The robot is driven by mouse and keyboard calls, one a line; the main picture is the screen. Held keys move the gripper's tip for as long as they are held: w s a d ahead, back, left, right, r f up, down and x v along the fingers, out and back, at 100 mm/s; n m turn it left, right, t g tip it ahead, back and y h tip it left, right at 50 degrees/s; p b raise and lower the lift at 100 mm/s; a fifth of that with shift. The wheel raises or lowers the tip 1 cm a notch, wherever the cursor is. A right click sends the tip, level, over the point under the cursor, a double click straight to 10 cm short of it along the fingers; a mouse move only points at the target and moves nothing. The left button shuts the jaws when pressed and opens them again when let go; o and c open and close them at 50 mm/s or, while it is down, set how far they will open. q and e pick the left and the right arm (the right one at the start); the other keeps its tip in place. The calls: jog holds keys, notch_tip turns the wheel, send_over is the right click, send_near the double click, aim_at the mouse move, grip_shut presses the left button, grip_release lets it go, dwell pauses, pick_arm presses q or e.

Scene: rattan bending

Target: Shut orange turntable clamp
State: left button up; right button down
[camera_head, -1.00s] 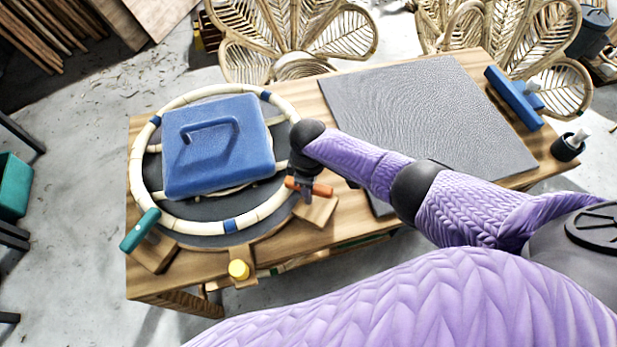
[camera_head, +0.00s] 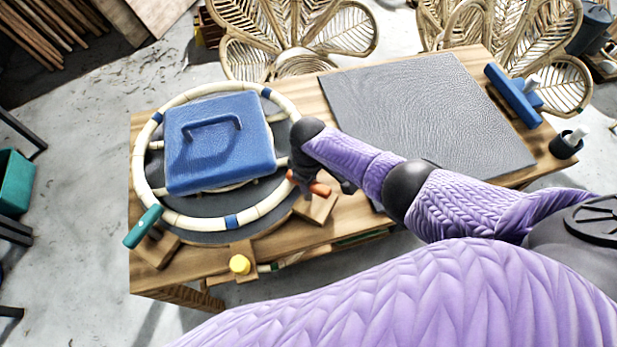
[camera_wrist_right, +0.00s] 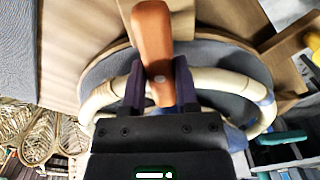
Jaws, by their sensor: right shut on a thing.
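The orange turntable clamp (camera_head: 320,189) sits on a small wooden block (camera_head: 315,209) at the right edge of the grey turntable (camera_head: 189,233). My right gripper (camera_head: 298,180) comes from above and is shut on the clamp's handle. In the right wrist view, the orange handle (camera_wrist_right: 152,40) lies between the two fingers of my right gripper (camera_wrist_right: 160,80). The handle's far end sticks out past the fingertips. The fingers and wrist hide part of the clamp in the head view. My left gripper is not in view.
A pale rattan ring (camera_head: 140,178) with blue bands lies on the turntable around a blue handled block (camera_head: 220,150). A teal clamp (camera_head: 143,227) and a yellow knob (camera_head: 240,264) sit at the turntable's edge. A grey mat (camera_head: 430,110) covers the right of the table.

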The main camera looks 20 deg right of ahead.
jog(key=shift+c, duration=2.2)
grip_release()
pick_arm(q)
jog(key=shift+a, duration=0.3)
pick_arm(e)
jog(key=shift+o, duration=0.4)
jog(key=shift+r, duration=0.3)
notch_tip(320, 180, up, 9)
jog(key=p, duration=0.5)
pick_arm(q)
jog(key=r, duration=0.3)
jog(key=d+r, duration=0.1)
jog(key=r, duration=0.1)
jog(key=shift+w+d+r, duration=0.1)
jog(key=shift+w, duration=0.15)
pick_arm(e)
jog(key=shift+r, duration=0.15)
